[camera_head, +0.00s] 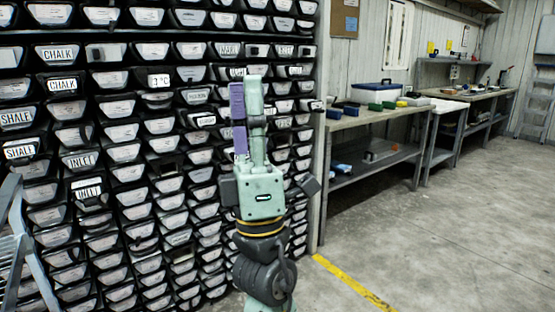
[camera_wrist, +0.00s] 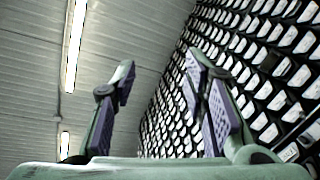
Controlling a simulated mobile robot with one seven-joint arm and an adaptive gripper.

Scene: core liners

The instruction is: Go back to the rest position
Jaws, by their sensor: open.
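My arm stands upright in the head view, in front of the rack. My gripper (camera_head: 245,92) is at its top, pointing up, with green links and a purple pad visible. In the wrist view my gripper (camera_wrist: 160,82) shows two fingers spread wide apart with nothing between them. The rack of core liners (camera_head: 124,152) fills the left of the head view, with many black-framed pale ends in rows. It also shows on the right of the wrist view (camera_wrist: 262,82). My arm hides part of the rack.
A grey stepladder (camera_head: 18,240) leans at the far left. A workbench (camera_head: 375,117) with a white and blue box (camera_head: 375,92) stands right of the rack. A yellow line (camera_head: 350,280) marks the floor. Open concrete floor (camera_head: 450,230) lies to the right.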

